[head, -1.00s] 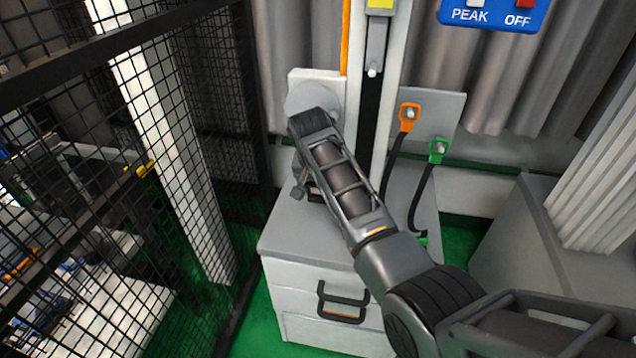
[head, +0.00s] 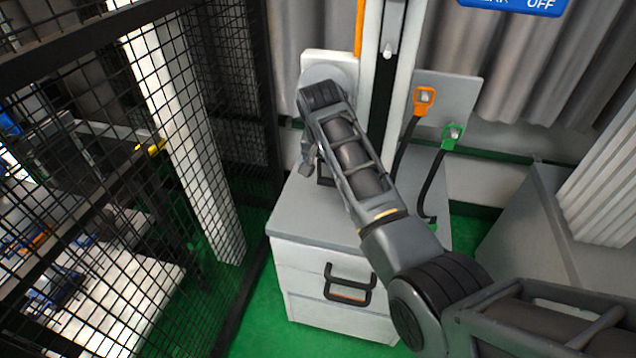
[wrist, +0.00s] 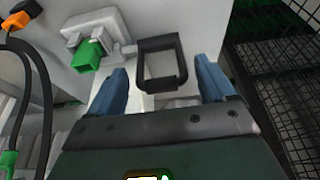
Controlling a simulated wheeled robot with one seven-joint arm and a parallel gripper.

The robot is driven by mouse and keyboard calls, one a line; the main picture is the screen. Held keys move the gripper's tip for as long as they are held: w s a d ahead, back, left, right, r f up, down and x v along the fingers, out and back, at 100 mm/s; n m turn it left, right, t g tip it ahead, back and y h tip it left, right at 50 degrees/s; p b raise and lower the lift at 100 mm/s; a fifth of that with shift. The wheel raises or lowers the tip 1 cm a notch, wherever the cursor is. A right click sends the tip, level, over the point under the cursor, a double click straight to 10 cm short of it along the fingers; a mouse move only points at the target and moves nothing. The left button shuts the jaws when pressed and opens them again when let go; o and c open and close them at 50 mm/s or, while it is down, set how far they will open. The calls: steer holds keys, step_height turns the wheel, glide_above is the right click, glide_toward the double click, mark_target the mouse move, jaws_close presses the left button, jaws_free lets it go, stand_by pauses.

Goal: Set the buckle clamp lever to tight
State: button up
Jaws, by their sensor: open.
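In the wrist view a black rectangular loop, which looks like the buckle clamp lever (wrist: 162,62), stands between the two blue fingers of my gripper (wrist: 160,68). The fingers are spread, with a gap on each side of the loop, so nothing is gripped. A green block (wrist: 90,54) on a pale bracket sits left of the loop. In the head view my arm covers most of the clamp area on top of the grey-white cabinet (head: 330,262). Only a dark bit of the loop (head: 325,174) shows beside my arm. The lever's tight or loose setting cannot be told.
A tall rail (head: 385,90) rises behind the cabinet. Orange (head: 424,98) and green (head: 453,134) cable connectors hang on a grey plate at right. A black mesh fence (head: 110,170) stands at left. The cabinet front has black drawer handles (head: 348,283).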

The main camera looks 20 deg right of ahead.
steer(key=s+a+r+b, duration=0.1)
steer(key=s+a+r, duration=0.1)
steer(key=s+a, duration=0.5)
steer(key=s, duration=0.3)
steer(key=shift+s+a+r, duration=0.3)
steer(key=shift+r, duration=0.05)
steer(key=s+d+f+n+t+y, duration=0.1)
steer(key=s+d+f+n+t, duration=0.1)
steer(key=s+f, duration=0.55)
steer(key=s+d+f+n+t, duration=0.2)
steer(key=s+f, duration=0.4)
steer(key=s, duration=0.2)
steer(key=s+r+n+t+y, duration=0.1)
steer(key=s+r+n+t, duration=0.15)
steer(key=s, duration=1.15)
steer(key=s+r+t, duration=0.5)
steer(key=s+r, duration=1)
steer(key=r, duration=0.2)
steer(key=shift+d+r+n, duration=0.3)
steer(key=shift+d+n, duration=0.05)
